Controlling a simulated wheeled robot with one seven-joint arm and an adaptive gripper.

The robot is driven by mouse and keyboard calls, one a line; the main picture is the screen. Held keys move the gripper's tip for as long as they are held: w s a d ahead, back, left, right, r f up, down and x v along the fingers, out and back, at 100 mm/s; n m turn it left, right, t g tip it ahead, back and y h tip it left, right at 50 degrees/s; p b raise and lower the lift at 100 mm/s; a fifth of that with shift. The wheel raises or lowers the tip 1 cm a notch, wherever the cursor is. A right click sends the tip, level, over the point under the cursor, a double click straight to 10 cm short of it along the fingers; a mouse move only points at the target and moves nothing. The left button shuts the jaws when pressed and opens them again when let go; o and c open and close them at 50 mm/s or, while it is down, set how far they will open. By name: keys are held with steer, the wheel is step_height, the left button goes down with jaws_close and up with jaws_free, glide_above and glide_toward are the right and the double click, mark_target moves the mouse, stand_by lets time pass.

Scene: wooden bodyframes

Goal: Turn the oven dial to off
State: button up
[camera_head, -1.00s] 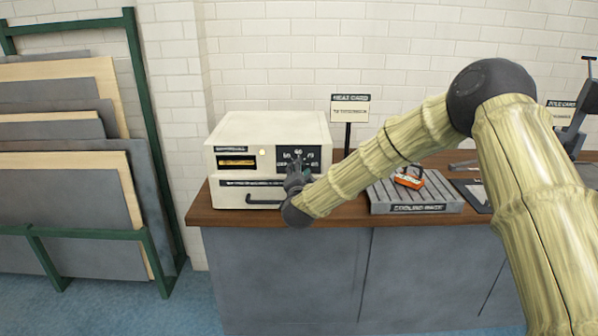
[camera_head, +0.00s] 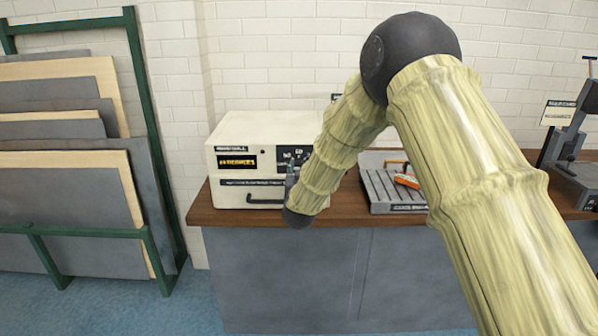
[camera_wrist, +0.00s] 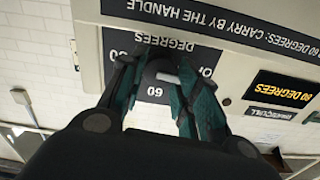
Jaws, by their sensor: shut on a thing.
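The oven (camera_head: 262,130) is a cream box on the left end of the wooden bench. Its dark dial panel (camera_head: 285,154) is partly hidden by my arm in the head view. In the wrist view, turned upside down, my gripper (camera_wrist: 160,78) is shut on the dark dial (camera_wrist: 157,70), one green finger on each side. A white mark shows on the dial, with "60" and a partly hidden "OF" label near it. The oven display (camera_wrist: 284,90) reads "60 DEGREES" in yellow. The head view hides the dial and most of the gripper.
The oven door handle (camera_head: 265,200) is just below the panel. A rack of boards (camera_head: 70,190) stands left. A grey tool (camera_head: 574,135) is at far right.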

steer(key=shift+a+f+n, duration=0.1)
steer(key=shift+f+n, duration=0.1)
steer(key=shift+n, duration=0.4)
steer(key=o, duration=1)
steer(key=shift+s+r, duration=0.1)
steer(key=shift+s, duration=0.05)
steer(key=s, duration=1.1)
steer(key=shift+s, duration=0.4)
